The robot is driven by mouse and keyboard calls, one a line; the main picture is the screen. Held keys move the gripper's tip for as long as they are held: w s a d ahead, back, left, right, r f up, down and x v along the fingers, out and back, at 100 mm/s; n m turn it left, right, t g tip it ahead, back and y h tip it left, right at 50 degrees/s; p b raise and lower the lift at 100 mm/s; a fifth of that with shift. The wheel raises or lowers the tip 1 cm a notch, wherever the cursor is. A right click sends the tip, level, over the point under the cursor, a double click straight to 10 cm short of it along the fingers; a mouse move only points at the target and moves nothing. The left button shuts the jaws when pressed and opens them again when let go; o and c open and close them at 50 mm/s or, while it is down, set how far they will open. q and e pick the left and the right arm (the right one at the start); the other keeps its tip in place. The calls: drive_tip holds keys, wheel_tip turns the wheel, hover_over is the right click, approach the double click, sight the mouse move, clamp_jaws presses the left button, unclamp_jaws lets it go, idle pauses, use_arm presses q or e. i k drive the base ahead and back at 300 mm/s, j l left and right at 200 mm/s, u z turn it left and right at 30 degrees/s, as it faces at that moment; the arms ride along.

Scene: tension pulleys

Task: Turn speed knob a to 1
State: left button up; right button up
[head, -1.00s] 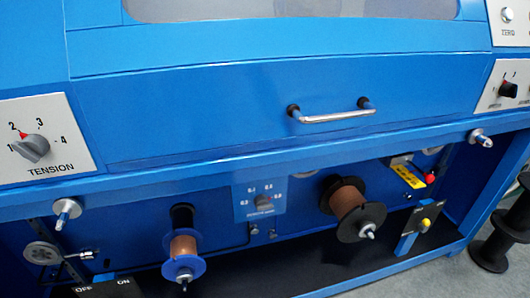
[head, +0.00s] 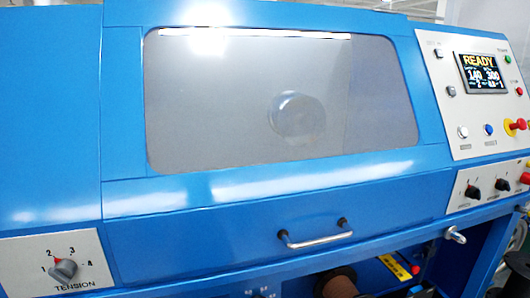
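A row of small black knobs sits on a white lower panel (head: 487,187) at the right of the blue machine. Neither of my grippers is in view.
A control panel (head: 470,120) with a READY display (head: 484,73), several buttons and a red emergency button (head: 521,124) stands above the small knobs. A spool (head: 338,284) sits below. A large window (head: 220,110) fills the top.

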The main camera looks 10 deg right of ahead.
sight(472, 192)
drive_tip(key=z, duration=1.9)
